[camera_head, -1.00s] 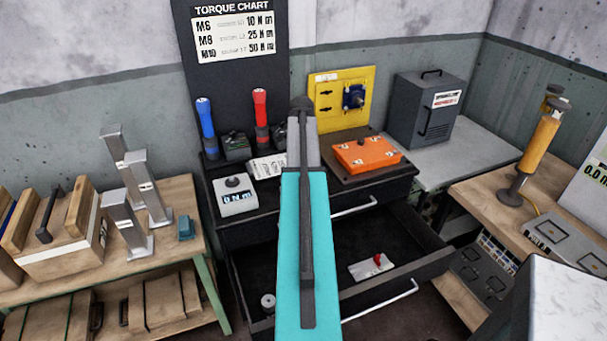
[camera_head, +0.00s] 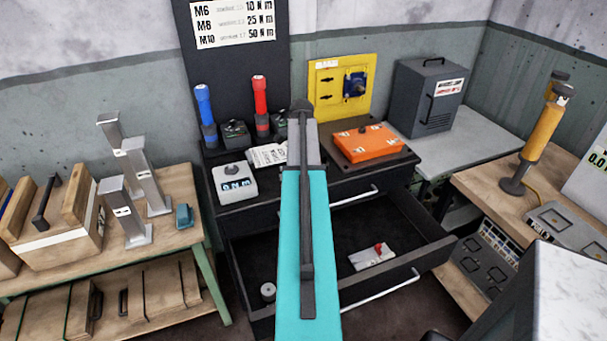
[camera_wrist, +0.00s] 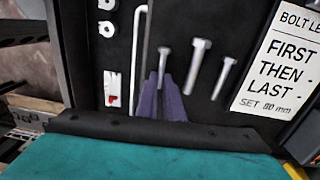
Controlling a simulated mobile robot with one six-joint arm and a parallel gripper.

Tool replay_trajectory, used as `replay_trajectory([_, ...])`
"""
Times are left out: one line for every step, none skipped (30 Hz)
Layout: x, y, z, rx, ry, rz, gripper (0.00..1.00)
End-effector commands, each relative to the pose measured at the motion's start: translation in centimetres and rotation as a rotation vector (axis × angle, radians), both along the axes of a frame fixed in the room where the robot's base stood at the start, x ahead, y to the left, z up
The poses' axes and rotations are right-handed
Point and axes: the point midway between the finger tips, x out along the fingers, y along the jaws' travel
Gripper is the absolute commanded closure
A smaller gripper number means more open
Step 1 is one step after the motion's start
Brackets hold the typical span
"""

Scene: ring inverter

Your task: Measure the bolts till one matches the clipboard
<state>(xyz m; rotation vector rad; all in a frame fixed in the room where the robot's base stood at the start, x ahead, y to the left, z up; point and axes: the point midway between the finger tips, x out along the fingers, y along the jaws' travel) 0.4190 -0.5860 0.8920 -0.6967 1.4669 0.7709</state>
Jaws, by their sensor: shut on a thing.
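Three grey bolts show against a dark surface in the wrist view: a left bolt (camera_wrist: 164,60), a middle bolt (camera_wrist: 197,66) and a right bolt (camera_wrist: 222,78). My gripper (camera_wrist: 163,84) has purple fingers shut around the lower shaft of the left bolt, its head pointing up in the picture. A white sheet (camera_wrist: 275,62), apparently the clipboard, reads "BOLT LE...", "FIRST THEN LAST", "SET 80 mm". In the head view, my teal arm hides my gripper and the bolts.
An open drawer (camera_head: 430,262) holds a card with a red piece (camera_head: 372,257) and a round metal piece (camera_head: 268,291). An orange box (camera_head: 366,143) sits on the cabinet. An orange upright device (camera_head: 538,140) and a partly seen display (camera_head: 599,160) stand at right.

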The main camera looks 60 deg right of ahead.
Motion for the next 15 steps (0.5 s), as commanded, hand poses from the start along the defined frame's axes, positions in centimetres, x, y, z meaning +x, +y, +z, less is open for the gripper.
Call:
replay_trajectory([-0.01,0.0,-0.13,0.0,0.0,0.0,1.0])
replay_trajectory([0.0,0.0,-0.16,0.0,0.0,0.0,1.0])
replay_trajectory([0.0,0.0,-0.18,0.0,0.0,0.0,1.0])
replay_trajectory([0.01,-0.01,-0.19,0.0,0.0,0.0,1.0])
replay_trajectory([0.01,-0.01,-0.2,0.0,0.0,0.0,1.0])
replay_trajectory([0.01,-0.01,-0.19,0.0,0.0,0.0,1.0])
replay_trajectory([0.01,-0.01,-0.19,0.0,0.0,0.0,1.0])
replay_trajectory([0.01,-0.01,-0.18,0.0,0.0,0.0,1.0])
replay_trajectory([0.01,-0.01,-0.18,0.0,0.0,0.0,1.0])
replay_trajectory([0.01,-0.01,-0.18,0.0,0.0,0.0,1.0])
replay_trajectory([0.01,-0.01,-0.17,-0.001,-0.001,0.0,1.0])
replay_trajectory([0.01,-0.01,-0.17,-0.001,-0.001,0.0,0.88])
replay_trajectory([0.01,-0.01,-0.17,-0.001,-0.001,0.0,0.83])
replay_trajectory([0.01,-0.01,-0.17,-0.001,-0.001,0.0,0.78])
replay_trajectory([0.01,-0.01,-0.17,-0.001,-0.001,0.0,0.71])
